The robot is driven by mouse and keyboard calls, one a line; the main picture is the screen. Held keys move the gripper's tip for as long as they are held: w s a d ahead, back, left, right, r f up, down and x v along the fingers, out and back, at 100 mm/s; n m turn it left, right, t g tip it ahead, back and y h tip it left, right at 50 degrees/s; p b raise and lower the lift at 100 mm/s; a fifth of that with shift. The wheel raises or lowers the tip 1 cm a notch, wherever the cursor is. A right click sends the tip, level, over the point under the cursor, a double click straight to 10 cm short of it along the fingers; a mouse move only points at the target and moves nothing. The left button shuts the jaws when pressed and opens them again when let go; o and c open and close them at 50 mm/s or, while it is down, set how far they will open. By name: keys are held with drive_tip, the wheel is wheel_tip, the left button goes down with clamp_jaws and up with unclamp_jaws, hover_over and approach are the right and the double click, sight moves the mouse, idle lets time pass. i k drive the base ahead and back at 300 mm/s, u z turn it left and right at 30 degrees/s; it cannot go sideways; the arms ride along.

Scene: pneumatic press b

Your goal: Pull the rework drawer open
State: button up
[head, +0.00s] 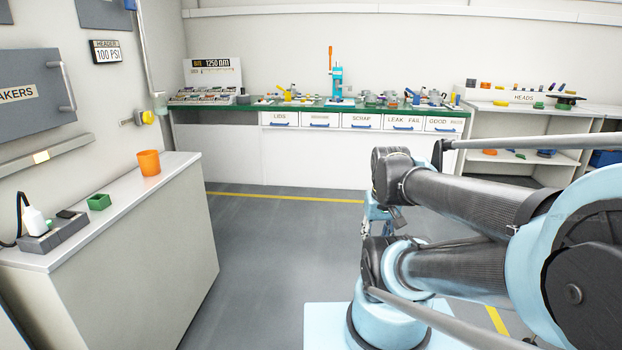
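A row of white drawers runs under the green-topped bench at the back. Their labels read LIDS (280,117), a second one too small to read surely, SCRAP (361,119), LEAK FAIL (403,121) and GOOD (437,122). The second drawer (319,119), between LIDS and SCRAP, may be the rework drawer. All the drawers look shut, each with a blue handle. My gripper (367,231) hangs low over the floor, well in front of the bench and apart from the drawers. It is small and partly hidden by my arm, so its fingers are unclear.
The green bench top (250,106) holds a teal press (337,82) and several fixtures. A HEADS shelf (480,130) is at right. The grey floor between is clear.

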sight(309, 119)
drive_tip(key=z, duration=0.1)
drive_tip(key=i, duration=1.05)
drive_tip(key=z, duration=0.35)
drive_tip(key=i, duration=1.9)
drive_tip(key=z, duration=0.25)
